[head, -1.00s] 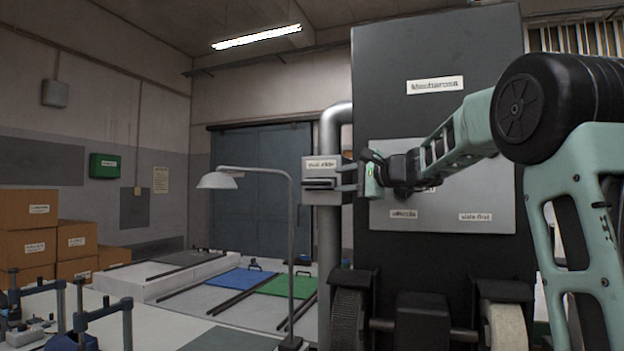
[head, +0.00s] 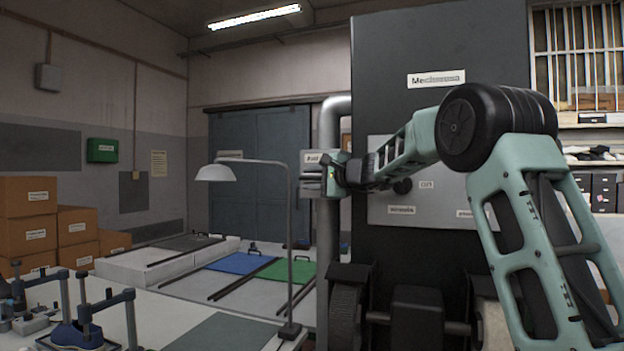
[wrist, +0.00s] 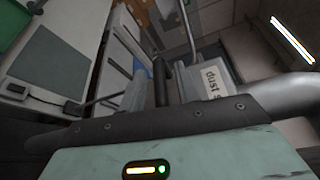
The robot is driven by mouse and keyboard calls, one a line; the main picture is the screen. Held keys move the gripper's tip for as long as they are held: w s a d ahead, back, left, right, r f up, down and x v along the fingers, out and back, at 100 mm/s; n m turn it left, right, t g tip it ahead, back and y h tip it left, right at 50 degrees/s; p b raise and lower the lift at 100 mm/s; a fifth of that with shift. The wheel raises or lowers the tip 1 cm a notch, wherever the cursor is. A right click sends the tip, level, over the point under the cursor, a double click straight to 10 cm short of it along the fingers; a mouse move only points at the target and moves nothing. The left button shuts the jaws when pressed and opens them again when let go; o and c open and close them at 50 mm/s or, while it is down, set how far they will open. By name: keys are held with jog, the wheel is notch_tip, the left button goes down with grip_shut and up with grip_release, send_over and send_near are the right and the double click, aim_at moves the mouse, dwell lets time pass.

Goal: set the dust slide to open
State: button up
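The dust slide is a small grey box with a white label on the upright pipe beside the dark machine; its left part (head: 311,183) shows in the head view. In the wrist view its label (wrist: 218,81) reads "dust s", the rest cut off by my gripper. My gripper (head: 327,176) is at the right side of the box in the head view and covers much of its front. The fingers overlap the box; I cannot tell whether they touch it or are closed on any part. The slide's position is hidden.
The dark machine cabinet (head: 390,45) stands right behind my arm, with a grey labelled panel (head: 440,210) on it. The grey pipe (head: 331,120) rises beside it. A desk lamp (head: 215,173) and a worktable with clamps (head: 125,310) are to the left.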

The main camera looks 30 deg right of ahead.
grip_shut()
jog(key=s+a+b, duration=0.4)
jog(key=a+b, duration=0.1)
jog(key=b, duration=0.1)
jog(key=shift+s+a+f+b, duration=0.15)
jog(key=shift+s+a+b, duration=0.05)
jog(key=shift+a+b, duration=0.2)
jog(key=shift+o, duration=0.8)
grip_release()
jog(key=shift+s, duration=0.1)
jog(key=shift+s, duration=0.1)
jog(key=b+v, duration=0.5)
jog(key=v, duration=1.2)
